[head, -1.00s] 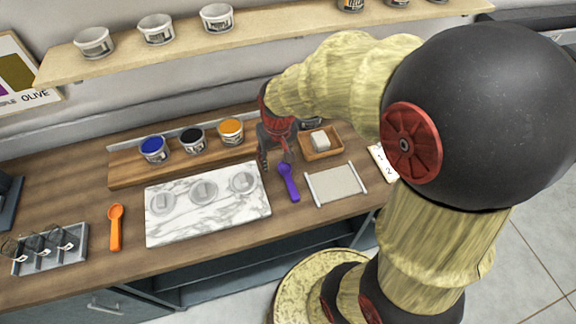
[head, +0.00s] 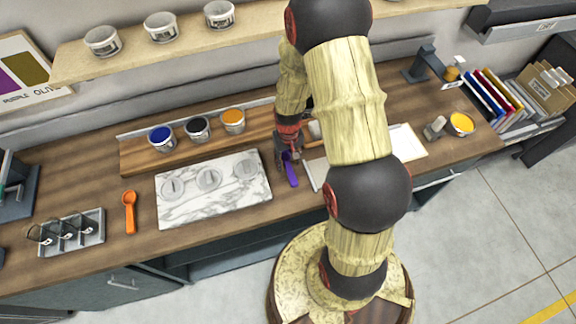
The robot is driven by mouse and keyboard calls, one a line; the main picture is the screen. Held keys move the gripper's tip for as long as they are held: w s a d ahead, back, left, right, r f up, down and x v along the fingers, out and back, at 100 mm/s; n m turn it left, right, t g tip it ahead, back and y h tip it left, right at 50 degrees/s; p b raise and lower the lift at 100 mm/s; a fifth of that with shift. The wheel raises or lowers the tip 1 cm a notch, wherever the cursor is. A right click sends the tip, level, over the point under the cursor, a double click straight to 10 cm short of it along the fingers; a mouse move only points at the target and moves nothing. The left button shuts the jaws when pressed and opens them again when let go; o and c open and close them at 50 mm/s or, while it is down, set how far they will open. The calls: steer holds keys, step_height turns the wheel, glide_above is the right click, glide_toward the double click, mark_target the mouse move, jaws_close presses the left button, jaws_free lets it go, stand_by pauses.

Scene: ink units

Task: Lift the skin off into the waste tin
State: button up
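Open tins of blue ink (head: 162,138), black ink (head: 198,128) and orange ink (head: 233,121) stand on a wooden board. No skin can be made out on them at this size. My gripper (head: 287,158) is low over the bench, right of the marble slab (head: 215,208), at the upper end of a purple scoop-like tool (head: 292,175). Whether its fingers are apart or touch the tool is unclear. An orange spoon (head: 129,212) lies left of the slab. A tin with yellow contents (head: 461,124) stands far right; I cannot tell which container is the waste tin.
Three round outlines mark the slab. A rack with wire-handled items (head: 72,235) stands at left. Several pale tins, one of them here (head: 160,27), stand on the shelf (head: 130,52) above. My arm hides part of the tray area. Coloured folders (head: 497,98) stand at right.

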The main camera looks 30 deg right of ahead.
mark_target(288, 167)
steer(key=shift+f, duration=1.4)
steer(key=c, duration=0.3)
steer(key=c, duration=0.7)
jaws_close()
